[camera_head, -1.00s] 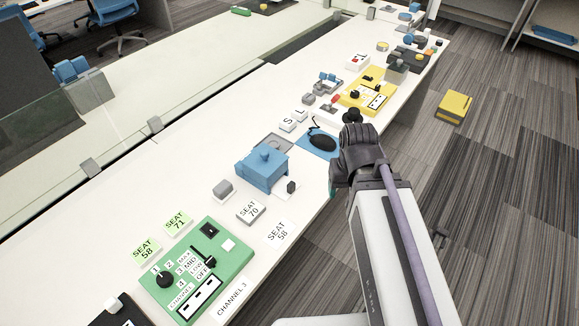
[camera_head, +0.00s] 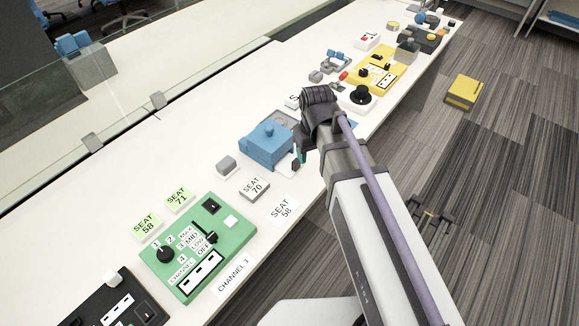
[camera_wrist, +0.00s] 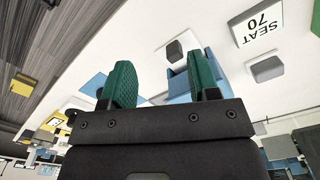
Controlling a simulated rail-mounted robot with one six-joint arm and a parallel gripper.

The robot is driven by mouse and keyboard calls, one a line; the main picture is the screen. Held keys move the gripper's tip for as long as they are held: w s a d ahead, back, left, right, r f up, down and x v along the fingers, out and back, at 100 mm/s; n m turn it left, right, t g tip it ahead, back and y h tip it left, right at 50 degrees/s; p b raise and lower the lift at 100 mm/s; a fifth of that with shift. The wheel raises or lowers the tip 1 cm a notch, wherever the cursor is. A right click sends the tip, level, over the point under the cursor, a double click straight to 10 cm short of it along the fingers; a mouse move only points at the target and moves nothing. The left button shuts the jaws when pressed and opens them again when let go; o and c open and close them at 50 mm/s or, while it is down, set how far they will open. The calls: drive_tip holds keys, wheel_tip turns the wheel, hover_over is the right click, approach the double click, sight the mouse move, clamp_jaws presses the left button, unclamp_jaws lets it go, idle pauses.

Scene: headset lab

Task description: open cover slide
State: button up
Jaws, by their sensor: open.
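A blue box (camera_head: 265,146) with a round knob on its lid stands on the white table in the head view. A small dark block (camera_head: 296,166) shows at its right side, close to my fingers. My gripper (camera_head: 300,153) is at the box's right side, partly hidden by my wrist. In the wrist view my gripper (camera_wrist: 163,62) has its two green fingers apart with nothing held. Between and beyond them I see a blue surface (camera_wrist: 178,85) and a grey block with a pale edge (camera_wrist: 177,49). I cannot tell whether a finger touches the box, or which part is the cover slide.
A grey block (camera_head: 226,165) and the SEAT 70 block (camera_head: 254,187) stand near the box. A green panel (camera_head: 238,232) with switches lies nearer. A white block with a black knob (camera_head: 358,97) and a yellow panel (camera_head: 385,69) are farther along.

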sight(298, 162)
drive_tip(key=w+a+n, duration=0.1)
drive_tip(key=w, duration=0.1)
drive_tip(key=w+a+f+n, duration=0.1)
drive_tip(key=w+a+n, duration=0.1)
drive_tip(key=w, duration=0.1)
drive_tip(key=shift+w+a+f, duration=0.3)
drive_tip(key=shift+w+a, duration=0.05)
drive_tip(key=shift+a, duration=0.05)
drive_tip(key=shift+d+r+n+p, duration=0.15)
drive_tip(key=shift+n+p, duration=0.2)
drive_tip(key=shift+n, duration=0.65)
drive_tip(key=shift+s+d+r+n, duration=0.2)
drive_tip(key=shift+s+n, duration=0.05)
drive_tip(key=shift+n, duration=0.05)
wheel_tip(298, 162, down, 11)
drive_tip(key=b, duration=1.1)
drive_tip(key=shift+f, duration=0.15)
drive_tip(key=shift+r, duration=0.2)
clamp_jaws()
